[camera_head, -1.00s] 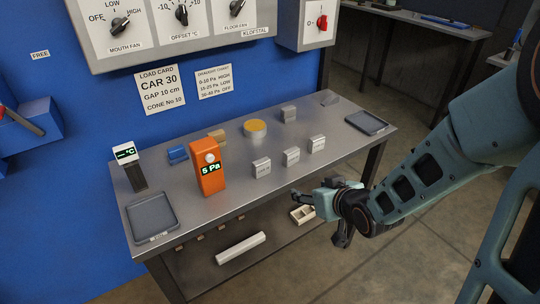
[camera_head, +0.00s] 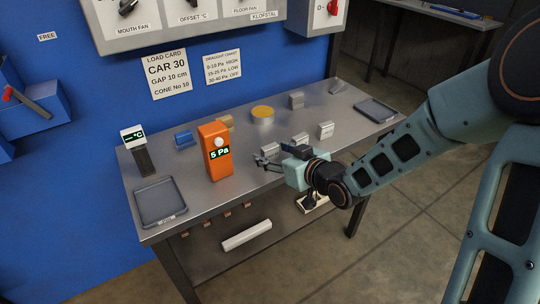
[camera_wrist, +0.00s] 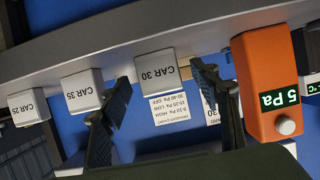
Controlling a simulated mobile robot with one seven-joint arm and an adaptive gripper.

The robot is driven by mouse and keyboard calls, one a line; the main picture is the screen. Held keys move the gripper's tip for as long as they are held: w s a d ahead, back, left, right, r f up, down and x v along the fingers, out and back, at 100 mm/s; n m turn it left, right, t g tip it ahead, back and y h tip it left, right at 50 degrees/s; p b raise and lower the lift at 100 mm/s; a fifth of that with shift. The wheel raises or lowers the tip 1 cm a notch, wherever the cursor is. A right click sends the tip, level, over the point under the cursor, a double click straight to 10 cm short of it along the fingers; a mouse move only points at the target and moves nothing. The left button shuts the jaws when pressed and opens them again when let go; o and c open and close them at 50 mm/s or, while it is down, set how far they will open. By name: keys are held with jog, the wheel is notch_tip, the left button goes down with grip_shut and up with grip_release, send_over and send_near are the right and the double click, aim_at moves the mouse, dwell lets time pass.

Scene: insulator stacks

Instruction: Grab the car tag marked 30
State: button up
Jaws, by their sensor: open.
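The car tag marked 30 (camera_wrist: 157,72) is a small light-grey block, upside down in the wrist view, between my gripper's fingertips. In the head view it is the leftmost of three front blocks (camera_head: 270,149), partly hidden by my gripper (camera_head: 266,161). In the wrist view my gripper (camera_wrist: 160,76) is open, one finger on each side of the tag; I cannot tell whether either touches it. The tag marked 35 (camera_wrist: 82,90) sits just left of the near finger, and the tag marked 25 (camera_wrist: 27,107) is farther left.
The orange meter (camera_head: 215,152), reading 5 Pa, stands close to the left of my gripper. A yellow-topped round tin (camera_head: 263,114) and another grey block (camera_head: 296,100) are behind. Grey trays lie at the table's left (camera_head: 160,202) and right (camera_head: 376,109) ends.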

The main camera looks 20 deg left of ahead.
jog(key=shift+x, duration=1.2)
jog(key=c, duration=1.3)
jog(key=shift+c, duration=0.3)
jog(key=shift+r, duration=0.1)
